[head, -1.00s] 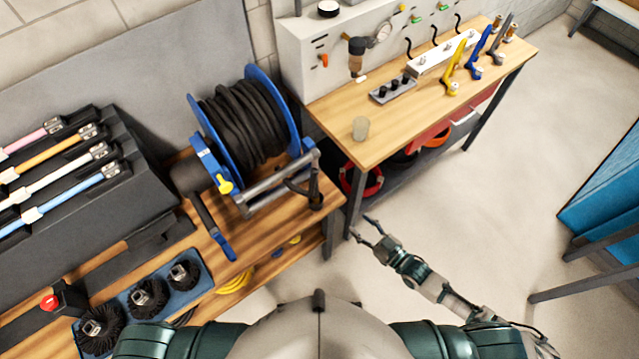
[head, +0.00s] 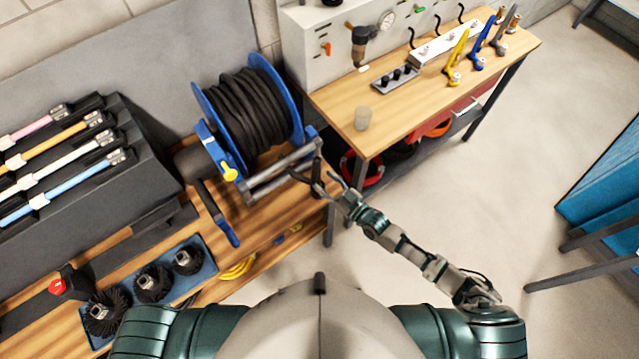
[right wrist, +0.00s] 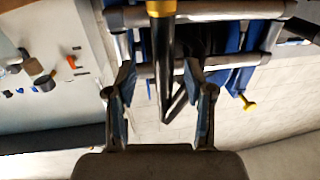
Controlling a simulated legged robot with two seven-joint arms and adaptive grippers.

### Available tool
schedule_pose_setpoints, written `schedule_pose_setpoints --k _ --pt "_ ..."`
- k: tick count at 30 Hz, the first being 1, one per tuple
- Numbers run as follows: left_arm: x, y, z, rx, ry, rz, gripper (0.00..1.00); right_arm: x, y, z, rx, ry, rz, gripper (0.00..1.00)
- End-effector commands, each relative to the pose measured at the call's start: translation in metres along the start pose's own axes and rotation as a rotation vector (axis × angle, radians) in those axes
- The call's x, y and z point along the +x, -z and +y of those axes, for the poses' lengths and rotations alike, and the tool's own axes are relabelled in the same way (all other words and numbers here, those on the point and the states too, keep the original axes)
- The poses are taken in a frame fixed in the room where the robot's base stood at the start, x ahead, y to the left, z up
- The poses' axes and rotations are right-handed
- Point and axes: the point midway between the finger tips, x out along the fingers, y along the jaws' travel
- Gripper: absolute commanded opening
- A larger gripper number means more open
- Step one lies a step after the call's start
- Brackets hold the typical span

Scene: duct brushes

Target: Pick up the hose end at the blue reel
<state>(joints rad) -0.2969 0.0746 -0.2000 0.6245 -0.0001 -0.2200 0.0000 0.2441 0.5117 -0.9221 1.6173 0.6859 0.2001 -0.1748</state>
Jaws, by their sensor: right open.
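The blue reel (head: 203,98) stands on the wooden bench with black hose (head: 245,112) wound on it. The hose end (head: 300,176) comes out past the grey guide bars at the reel's front right. My right gripper (head: 323,182) is right at the hose end, partly covering it. In the right wrist view my right gripper (right wrist: 160,75) is open. The black hose (right wrist: 161,45) with a yellow band runs between its two fingers, apart from both as far as I can tell. My left gripper is out of view.
The guide bars (head: 282,172) sit close to my right fingertips. A second bench (head: 400,112) at the right carries a clear cup (head: 362,118) near its corner. A blue tray (head: 209,268) of round brushes lies at the front left.

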Motion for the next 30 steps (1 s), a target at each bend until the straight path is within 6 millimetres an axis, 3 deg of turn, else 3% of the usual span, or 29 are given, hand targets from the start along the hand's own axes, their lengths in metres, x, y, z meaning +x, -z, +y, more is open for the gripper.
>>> schedule_pose_setpoints --k 3,6,13,20,30 --pt "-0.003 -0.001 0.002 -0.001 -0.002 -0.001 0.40 0.021 0.002 -0.001 -0.001 0.001 0.001 0.53" --pt "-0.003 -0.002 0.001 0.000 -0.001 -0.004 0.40 0.029 0.001 -0.001 -0.001 0.001 0.000 0.53" --pt "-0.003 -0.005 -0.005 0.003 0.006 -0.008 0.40 0.029 0.001 0.000 0.000 0.001 0.000 0.53" --pt "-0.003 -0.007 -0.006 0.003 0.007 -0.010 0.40 0.028 0.000 0.001 0.001 0.001 0.001 0.00" --pt "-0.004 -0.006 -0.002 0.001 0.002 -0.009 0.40 0.029 0.002 0.000 0.000 0.000 0.002 0.00"
